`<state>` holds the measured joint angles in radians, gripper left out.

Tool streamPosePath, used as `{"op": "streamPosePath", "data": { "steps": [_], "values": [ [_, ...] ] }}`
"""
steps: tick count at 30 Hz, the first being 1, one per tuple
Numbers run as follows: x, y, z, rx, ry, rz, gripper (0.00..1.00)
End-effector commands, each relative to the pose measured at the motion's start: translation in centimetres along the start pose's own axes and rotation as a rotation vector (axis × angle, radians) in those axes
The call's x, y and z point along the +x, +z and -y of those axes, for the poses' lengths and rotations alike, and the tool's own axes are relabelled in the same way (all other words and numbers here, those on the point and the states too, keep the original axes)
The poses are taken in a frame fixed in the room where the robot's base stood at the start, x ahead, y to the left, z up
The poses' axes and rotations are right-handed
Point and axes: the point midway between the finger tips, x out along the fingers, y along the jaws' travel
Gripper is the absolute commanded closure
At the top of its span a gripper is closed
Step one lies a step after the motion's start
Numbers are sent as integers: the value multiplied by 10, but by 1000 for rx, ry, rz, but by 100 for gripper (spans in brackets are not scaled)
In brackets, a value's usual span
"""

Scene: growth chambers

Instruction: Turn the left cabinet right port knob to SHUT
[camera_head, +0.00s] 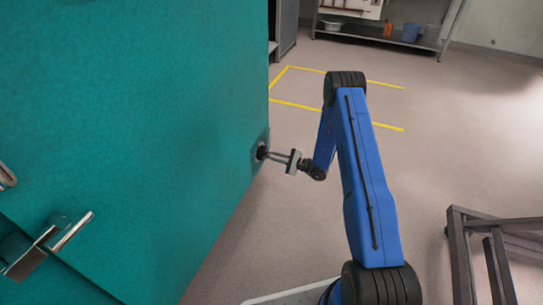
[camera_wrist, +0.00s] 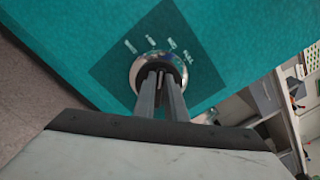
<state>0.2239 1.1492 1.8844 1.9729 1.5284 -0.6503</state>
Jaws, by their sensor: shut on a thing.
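The teal cabinet (camera_head: 150,100) fills the left of the head view. Its port knob (camera_head: 261,152) is a small dark round shape near the cabinet's right edge. In the wrist view the knob (camera_wrist: 158,67) has a silvery round rim on a darker teal square plate (camera_wrist: 125,72). Several white labels sit in an arc above it; the rightmost appears to read FULL, the others are too blurred to read. My gripper (camera_head: 266,154) reaches the knob from the right. Its two fingers (camera_wrist: 160,82) are shut on the knob's middle, hiding part of it. The knob's pointer direction is unclear.
A metal latch handle (camera_head: 70,232) sticks out at the cabinet's lower left. A dark metal frame (camera_head: 490,245) stands at the lower right. A shelf (camera_head: 380,38) with tubs is at the back. The floor between, with yellow lines (camera_head: 295,104), is open.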

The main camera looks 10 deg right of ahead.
Motion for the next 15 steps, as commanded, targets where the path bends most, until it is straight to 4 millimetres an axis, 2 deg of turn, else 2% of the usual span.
{"op": "streamPosePath", "data": {
  "steps": [15],
  "values": [
    [-1, -3, -10, -480, 1, -1, 100]
  ]
}}
